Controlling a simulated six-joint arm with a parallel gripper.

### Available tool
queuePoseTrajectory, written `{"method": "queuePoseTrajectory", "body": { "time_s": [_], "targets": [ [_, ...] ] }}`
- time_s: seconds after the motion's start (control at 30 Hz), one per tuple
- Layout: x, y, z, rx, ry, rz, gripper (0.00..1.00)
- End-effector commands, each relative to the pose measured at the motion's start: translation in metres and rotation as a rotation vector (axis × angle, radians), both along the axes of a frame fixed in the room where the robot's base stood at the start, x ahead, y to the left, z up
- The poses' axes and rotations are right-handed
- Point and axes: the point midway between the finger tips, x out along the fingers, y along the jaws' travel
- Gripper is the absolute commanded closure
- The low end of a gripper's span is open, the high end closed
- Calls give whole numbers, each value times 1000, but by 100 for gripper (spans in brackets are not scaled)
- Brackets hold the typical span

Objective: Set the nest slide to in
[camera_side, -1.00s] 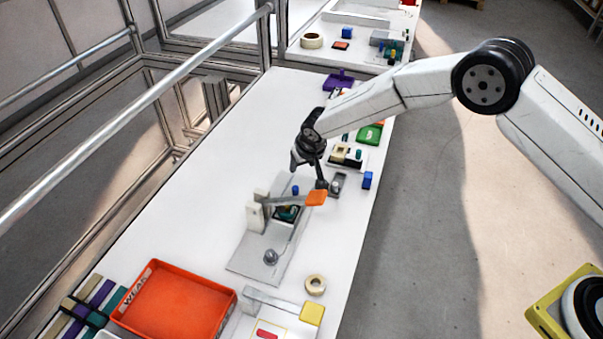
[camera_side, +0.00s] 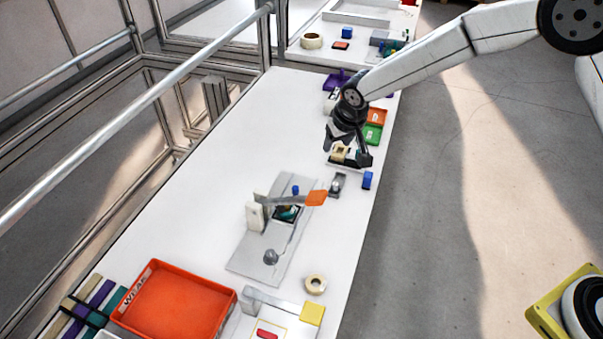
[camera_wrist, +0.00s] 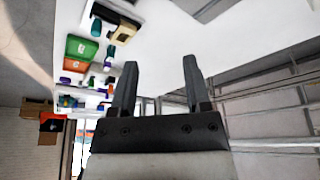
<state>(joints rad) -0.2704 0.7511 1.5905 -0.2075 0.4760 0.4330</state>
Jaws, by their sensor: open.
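A grey fixture plate (camera_side: 243,262) lies on the white bench in the side view. It carries a white upright block with a lever ending in an orange tip (camera_side: 316,198), a dark nest with a green part (camera_side: 287,214), a blue knob (camera_side: 295,190) and a grey round knob (camera_side: 270,257). I cannot tell which position the nest slide is in. My gripper (camera_side: 348,160) is above the bench, up and to the right of the plate, apart from it. In the wrist view my gripper (camera_wrist: 160,75) has its two fingers apart with nothing between them.
An orange-red bin (camera_side: 180,303) and a lever with a yellow tip (camera_side: 312,313) are at the near end. A tape roll (camera_side: 315,284), a small grey clamp-like piece (camera_side: 337,185) and a blue block (camera_side: 367,180) lie near the right edge.

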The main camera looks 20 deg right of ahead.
Motion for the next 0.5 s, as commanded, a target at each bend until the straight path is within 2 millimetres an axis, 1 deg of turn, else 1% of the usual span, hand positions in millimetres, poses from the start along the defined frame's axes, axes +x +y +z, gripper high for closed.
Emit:
{"method": "queuePoseTrajectory", "body": {
  "time_s": [0.2,0.5],
  "targets": [
    [-21,-20,12,-1,13,0,39],
    [-52,-44,25,-1,31,0,39]
  ]
}}
